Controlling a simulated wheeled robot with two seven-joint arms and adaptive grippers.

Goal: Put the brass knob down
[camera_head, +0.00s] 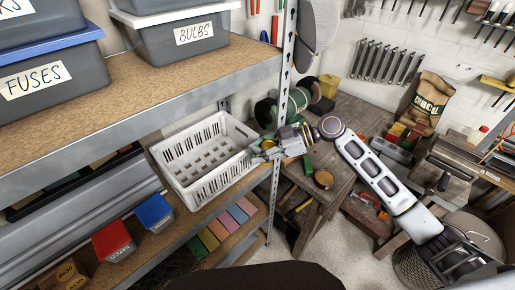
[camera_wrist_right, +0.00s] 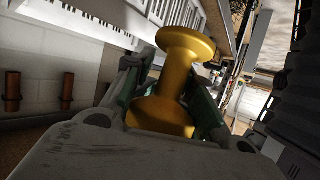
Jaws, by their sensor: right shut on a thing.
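The brass knob (camera_wrist_right: 178,100) fills the middle of the right wrist view, a yellow spool-like shape with a wide rounded head and a narrower waist. My right gripper (camera_wrist_right: 172,98) is shut on it, with a finger on each side. In the head view my right gripper (camera_head: 264,150) is at the right end of the white plastic basket (camera_head: 177,181), by the shelf post. The knob is too small there to make out clearly. My left gripper is not in view.
The basket looks empty and stands on the middle shelf. The metal shelf post (camera_head: 287,65) rises close to my right gripper. A cluttered wooden workbench (camera_head: 345,110) stands to the right.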

